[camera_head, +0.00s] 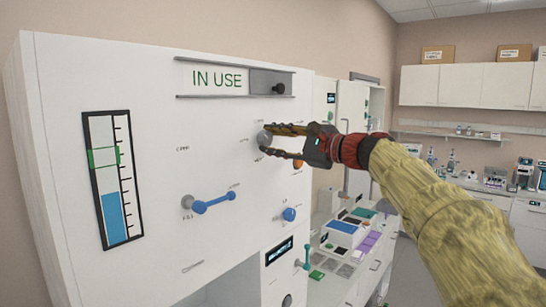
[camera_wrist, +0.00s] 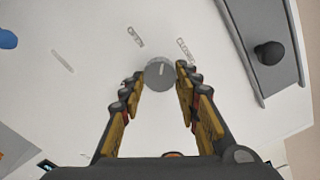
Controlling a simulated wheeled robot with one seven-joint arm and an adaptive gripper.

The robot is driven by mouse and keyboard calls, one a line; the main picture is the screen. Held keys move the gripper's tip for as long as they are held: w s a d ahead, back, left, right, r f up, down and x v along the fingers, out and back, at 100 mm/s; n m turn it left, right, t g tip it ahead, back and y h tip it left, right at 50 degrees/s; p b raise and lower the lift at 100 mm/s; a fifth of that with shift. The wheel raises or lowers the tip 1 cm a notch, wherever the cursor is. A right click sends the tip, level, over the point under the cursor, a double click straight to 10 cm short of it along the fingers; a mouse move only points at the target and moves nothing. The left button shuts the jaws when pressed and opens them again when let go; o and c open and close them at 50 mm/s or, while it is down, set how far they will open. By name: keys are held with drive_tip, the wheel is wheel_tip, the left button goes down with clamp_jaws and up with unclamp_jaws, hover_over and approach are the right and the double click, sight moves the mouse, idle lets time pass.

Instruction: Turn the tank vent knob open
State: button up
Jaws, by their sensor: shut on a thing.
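The vent knob (camera_head: 264,138) is a round grey knob on the white panel, right of the level gauge and below the IN USE sign. In the wrist view the knob (camera_wrist: 159,74) shows a pale pointer line, with small labels on the panel above it. My gripper (camera_head: 265,143) reaches it from the right, with one finger above and one below in the head view. In the wrist view the fingers (camera_wrist: 160,78) stand on either side of the knob, closed on it. The label wording is too small to read surely.
The level gauge (camera_head: 113,180) shows blue liquid below a green band. A blue lever handle (camera_head: 214,202) and a blue knob (camera_head: 289,214) are below. The IN USE sign (camera_head: 217,79) has a sliding plate with a dark knob (camera_wrist: 269,53) close to my gripper's right.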

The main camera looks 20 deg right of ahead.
drive_tip(key=n+b, duration=0.4)
drive_tip(key=shift+f+n+b, duration=0.25)
drive_tip(key=shift+n+b, duration=0.05)
drive_tip(key=shift+r+n+b, duration=0.2)
drive_tip(key=shift+n+b, duration=1.6)
drive_tip(key=shift+n, duration=0.4)
drive_tip(key=o, duration=1.1)
drive_tip(key=shift+r, duration=0.1)
drive_tip(key=shift+c, duration=0.2)
drive_tip(key=shift+o, duration=0.5)
drive_tip(key=v, duration=1.2)
